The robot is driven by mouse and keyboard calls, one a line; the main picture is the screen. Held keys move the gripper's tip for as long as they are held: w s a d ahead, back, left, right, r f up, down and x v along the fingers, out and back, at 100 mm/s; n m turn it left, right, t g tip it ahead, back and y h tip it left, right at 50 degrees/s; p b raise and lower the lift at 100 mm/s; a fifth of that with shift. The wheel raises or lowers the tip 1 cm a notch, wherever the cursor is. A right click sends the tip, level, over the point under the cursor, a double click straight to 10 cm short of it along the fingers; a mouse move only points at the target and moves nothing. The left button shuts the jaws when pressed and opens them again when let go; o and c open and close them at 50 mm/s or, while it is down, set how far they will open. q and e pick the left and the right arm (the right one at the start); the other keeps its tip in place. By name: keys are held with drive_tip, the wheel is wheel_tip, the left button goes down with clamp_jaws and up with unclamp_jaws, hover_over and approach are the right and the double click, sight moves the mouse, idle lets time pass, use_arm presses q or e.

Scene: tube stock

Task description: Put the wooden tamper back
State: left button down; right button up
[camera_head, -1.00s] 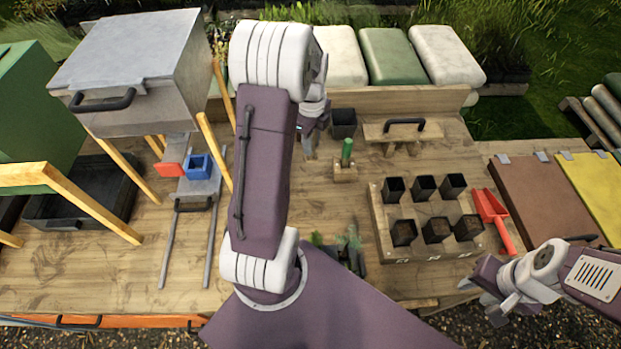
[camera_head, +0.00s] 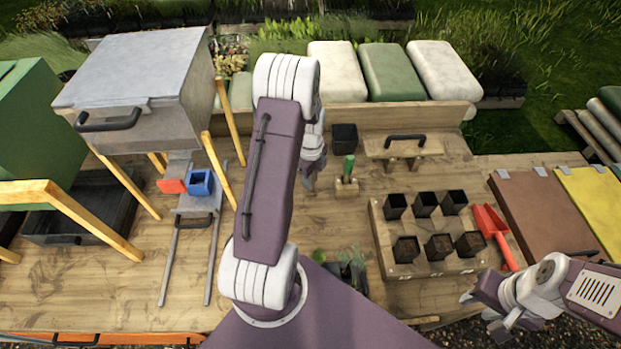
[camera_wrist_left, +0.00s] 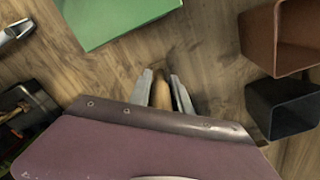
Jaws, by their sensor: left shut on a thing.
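The wooden tamper (camera_wrist_left: 161,92) shows in the left wrist view as a tan, rounded wooden piece. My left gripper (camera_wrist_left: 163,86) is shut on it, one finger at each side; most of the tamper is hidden. In the head view my left gripper (camera_head: 310,184) hangs over the worktable, left of a small wooden block (camera_head: 346,190) that holds a green-handled tool (camera_head: 348,166). I cannot make out the tamper there. My right gripper (camera_head: 484,312) is empty at the front right, its fingers apart.
A wooden tray (camera_head: 382,250) of several black pots stands right of centre, with a red scoop (camera_head: 493,235) beside it. Behind are a black pot (camera_head: 344,137) and a wooden board with a black handle (camera_head: 404,147). A grey metal box (camera_head: 140,75) stands left. Bare table lies left of centre.

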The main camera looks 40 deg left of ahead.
use_arm(q)
drive_tip(key=c, duration=1.2)
unclamp_jaws()
drive_tip(key=shift+f, duration=0.1)
wheel_tip(320, 180, up, 12)
drive_tip(key=shift+r+b, duration=0.2)
drive_tip(key=shift+b, duration=0.2)
drive_tip(key=s+d+f+n, duration=0.1)
drive_tip(key=s+d+n, duration=0.2)
drive_tip(key=d+n, duration=0.2)
drive_tip(key=s+d+n, duration=0.4)
drive_tip(key=d+n, duration=0.1)
drive_tip(key=n, duration=0.1)
drive_tip(key=s+d+f+n+t, duration=0.1)
drive_tip(key=s+d+n, duration=0.3)
drive_tip(key=d+n, duration=0.2)
drive_tip(key=shift+f, duration=0.35)
drive_tip(key=shift+s, duration=0.1)
